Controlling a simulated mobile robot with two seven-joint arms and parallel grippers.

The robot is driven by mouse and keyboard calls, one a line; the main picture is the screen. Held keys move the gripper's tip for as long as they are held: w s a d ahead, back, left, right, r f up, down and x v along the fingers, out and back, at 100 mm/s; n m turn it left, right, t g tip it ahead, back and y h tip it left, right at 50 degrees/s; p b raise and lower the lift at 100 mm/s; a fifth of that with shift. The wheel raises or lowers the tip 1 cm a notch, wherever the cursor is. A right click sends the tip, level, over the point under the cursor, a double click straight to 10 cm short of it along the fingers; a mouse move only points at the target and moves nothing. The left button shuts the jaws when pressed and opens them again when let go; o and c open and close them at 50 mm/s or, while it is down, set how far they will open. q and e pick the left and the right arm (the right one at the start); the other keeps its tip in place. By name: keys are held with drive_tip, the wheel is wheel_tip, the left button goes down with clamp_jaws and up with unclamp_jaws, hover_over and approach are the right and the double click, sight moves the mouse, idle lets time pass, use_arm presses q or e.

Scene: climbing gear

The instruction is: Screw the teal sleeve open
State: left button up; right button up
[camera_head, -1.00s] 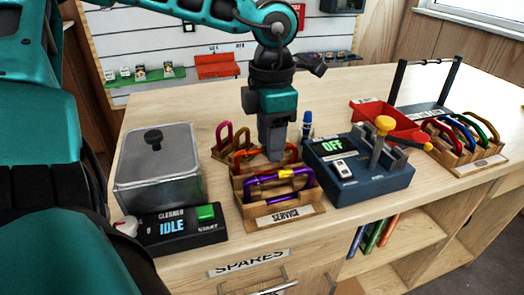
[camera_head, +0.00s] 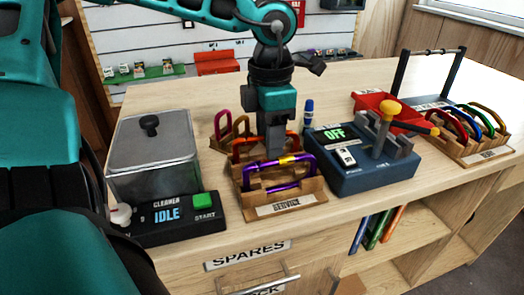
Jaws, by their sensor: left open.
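A wooden SERVICE rack (camera_head: 308,199) holds several carabiners. A purple carabiner with a yellow sleeve (camera_head: 255,178) lies across its front. An orange-red carabiner (camera_head: 240,146) is behind it, partly hidden by my gripper. Magenta and olive ones (camera_head: 221,126) stand at the back left. I cannot make out a teal sleeve on any of them. My left gripper (camera_head: 273,154) points down over the middle of the rack, just behind the purple carabiner. It is open, but its fingertips are narrow in view and I cannot tell whether they touch anything. My right gripper is not in view.
A grey-lidded cleaner box (camera_head: 152,158) with an IDLE panel (camera_head: 166,216) stands left. A blue tester (camera_head: 355,178) reading OFF, with a yellow-knobbed lever (camera_head: 391,110), stands right. Beyond are a red tray (camera_head: 372,103), a carabiner rack (camera_head: 484,155) and a black bar frame (camera_head: 400,75).

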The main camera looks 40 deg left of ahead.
use_arm(q)
drive_tip(key=shift+w+a, duration=0.4)
drive_tip(key=shift+a, duration=0.35)
drive_tip(key=shift+r, duration=0.2)
drive_tip(key=shift+r+p, duration=0.75)
drive_tip(key=shift+r, duration=0.45)
drive_tip(key=shift+s+d+f+b, duration=0.1)
drive_tip(key=shift+s+d+b, duration=0.1)
drive_tip(key=shift+d+b, duration=0.15)
drive_tip(key=shift+s+d, duration=0.3)
drive_tip(key=shift+d, duration=0.35)
